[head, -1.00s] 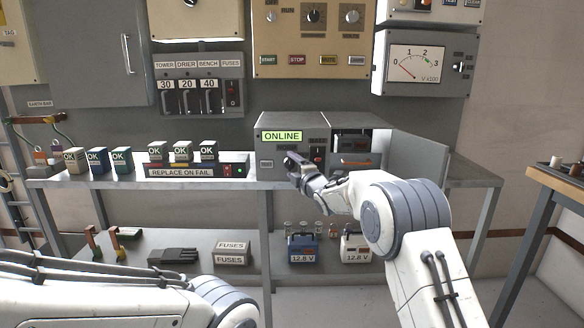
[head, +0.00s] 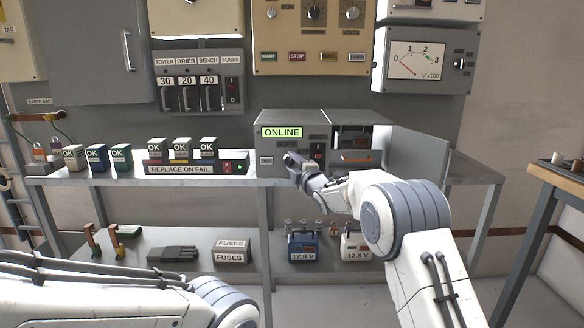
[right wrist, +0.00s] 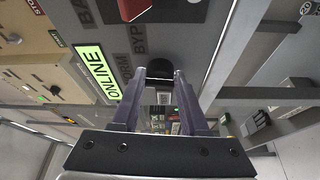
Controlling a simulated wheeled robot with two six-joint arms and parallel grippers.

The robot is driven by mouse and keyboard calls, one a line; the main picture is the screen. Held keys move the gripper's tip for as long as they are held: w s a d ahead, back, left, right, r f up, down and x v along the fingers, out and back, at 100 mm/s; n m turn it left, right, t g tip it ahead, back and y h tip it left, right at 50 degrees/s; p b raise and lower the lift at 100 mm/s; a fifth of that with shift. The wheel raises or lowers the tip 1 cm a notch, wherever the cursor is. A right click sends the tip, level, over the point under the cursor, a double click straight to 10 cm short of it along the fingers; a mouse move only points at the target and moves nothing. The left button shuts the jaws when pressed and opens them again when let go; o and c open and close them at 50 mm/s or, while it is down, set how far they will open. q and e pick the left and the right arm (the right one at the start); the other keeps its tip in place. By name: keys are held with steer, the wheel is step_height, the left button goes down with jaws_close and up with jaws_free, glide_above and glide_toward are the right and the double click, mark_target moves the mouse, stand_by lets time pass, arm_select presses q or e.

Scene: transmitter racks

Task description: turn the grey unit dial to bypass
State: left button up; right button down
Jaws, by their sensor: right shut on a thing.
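The grey unit (head: 292,117) stands on the bench, its front showing a lit green ONLINE display (head: 282,132). The display also shows in the right wrist view (right wrist: 97,74). There, the black dial (right wrist: 158,74) sits on the unit's face between my fingertips, near partly hidden lettering that includes BYP. My right gripper (head: 288,157) is at the unit's front, below the display, and is shut on the dial. The gripper hides the dial in the head view, and I cannot tell which mark the dial points to. My left gripper is out of view; only its arm shows.
The unit's right compartment is open, with its grey door (head: 418,160) swung out to the right. A red switch (right wrist: 133,8) is close to the dial. Several OK boxes (head: 121,158) stand on the bench at left. Two 12.8 V batteries (head: 303,247) sit on the lower shelf.

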steer(key=m+t+b, duration=0.1)
steer(key=m+b, duration=0.1)
steer(key=f+m+t+b, duration=0.1)
steer(key=m+b, duration=0.2)
steer(key=shift+a+m, duration=0.1)
steer(key=shift+m, duration=0.2)
steer(key=m+t+h+b, duration=0.1)
steer(key=m+b, duration=0.1)
steer(key=m, duration=0.1)
steer(key=shift+a+m+t+h+b, duration=0.1)
steer(key=shift+m+t+h+b, duration=0.55)
steer(key=shift+m, duration=1.25)
steer(key=shift+c, duration=2.2)
jaws_free()
steer(key=shift+r, duration=0.1)
